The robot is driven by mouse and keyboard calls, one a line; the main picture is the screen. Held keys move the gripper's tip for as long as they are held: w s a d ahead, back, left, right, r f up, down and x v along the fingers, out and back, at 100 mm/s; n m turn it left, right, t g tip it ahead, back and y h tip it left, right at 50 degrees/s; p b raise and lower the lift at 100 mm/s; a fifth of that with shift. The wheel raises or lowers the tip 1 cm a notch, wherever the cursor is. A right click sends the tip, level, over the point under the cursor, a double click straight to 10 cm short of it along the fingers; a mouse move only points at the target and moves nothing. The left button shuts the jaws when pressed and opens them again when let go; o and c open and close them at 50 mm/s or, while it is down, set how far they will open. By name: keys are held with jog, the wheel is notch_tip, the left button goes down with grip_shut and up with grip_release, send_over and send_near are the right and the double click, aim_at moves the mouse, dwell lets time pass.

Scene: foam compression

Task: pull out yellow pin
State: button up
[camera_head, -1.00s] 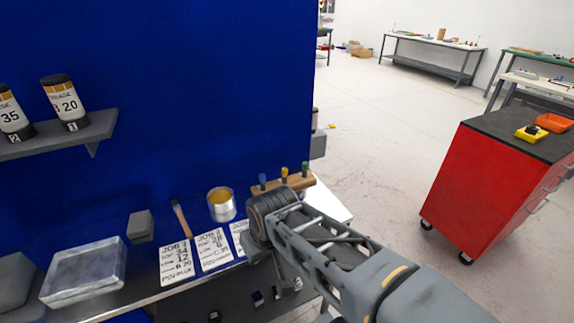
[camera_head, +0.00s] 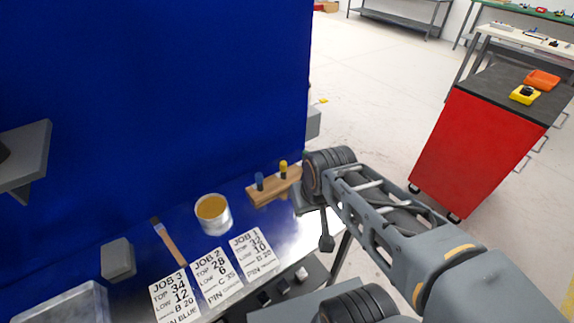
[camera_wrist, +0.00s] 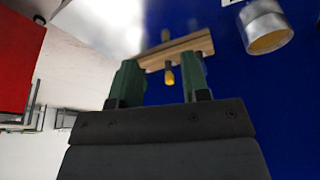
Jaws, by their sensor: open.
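The yellow pin (camera_head: 283,168) stands upright in a wooden block (camera_head: 264,195) near the right end of the bench, beside a blue pin (camera_head: 259,181). In the wrist view the yellow pin (camera_wrist: 169,76) shows between the two green fingers of my gripper (camera_wrist: 162,64). The wooden block (camera_wrist: 190,45) lies beyond the fingertips there. My gripper is open with a finger on either side of the pin in that view, and I see no contact. The fingers are hard to make out in the head view. My arm covers the block's right end.
A metal can (camera_head: 213,214) stands left of the block, with a brush (camera_head: 168,241) and job cards (camera_head: 211,274) nearby. A blue panel (camera_head: 150,90) rises behind the bench. A red cabinet (camera_head: 470,150) stands at the right, with open floor between.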

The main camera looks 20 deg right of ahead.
jog(key=shift+o, duration=0.3)
jog(key=shift+o, duration=0.6)
jog(key=shift+w+r, duration=0.15)
jog(key=shift+w, duration=0.05)
jog(key=w+r+n+g+p, duration=0.15)
jog(key=w+r+p, duration=0.25)
jog(key=w, duration=0.6)
jog(key=n+g+p, duration=0.2)
jog(key=p, duration=0.2)
send_over(283, 163)
jog(key=f, duration=0.4)
jog(key=shift+s+d, duration=0.1)
jog(key=shift+s, duration=0.15)
jog(key=shift+w+f, duration=0.35)
jog(key=shift+f, duration=0.05)
jog(key=shift+f+b, duration=0.15)
jog(key=shift+b, duration=0.15)
